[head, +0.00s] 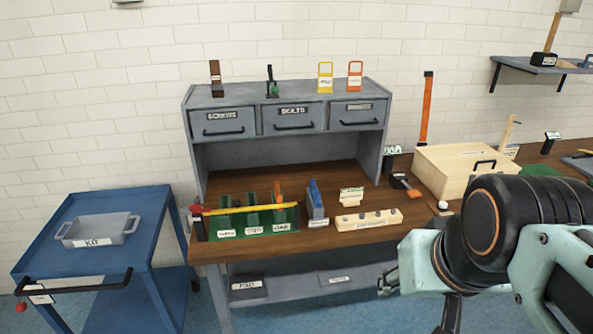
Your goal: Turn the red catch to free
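A small red piece (196,209) shows at the left end of a yellow bar (245,208). The bar lies across the front of a green rack (225,233) on the left of the workbench. Another small red knob (20,307) shows low at the left end of the blue cart's handle, beside a white label. Which red part is the catch, and its turned position, I cannot tell. My gripper (420,300) is at the lower right, in front of the bench and well apart from both red parts. My arm hides part of it, and its opening is unclear.
A blue cart (150,215) carries a grey KIT tray (97,230). The wooden bench (290,255) holds a blue holder (316,200), a pale block with pegs (369,220) and a wooden box (465,170). Grey drawers (292,117) stand behind. Blue floor shows between cart and bench.

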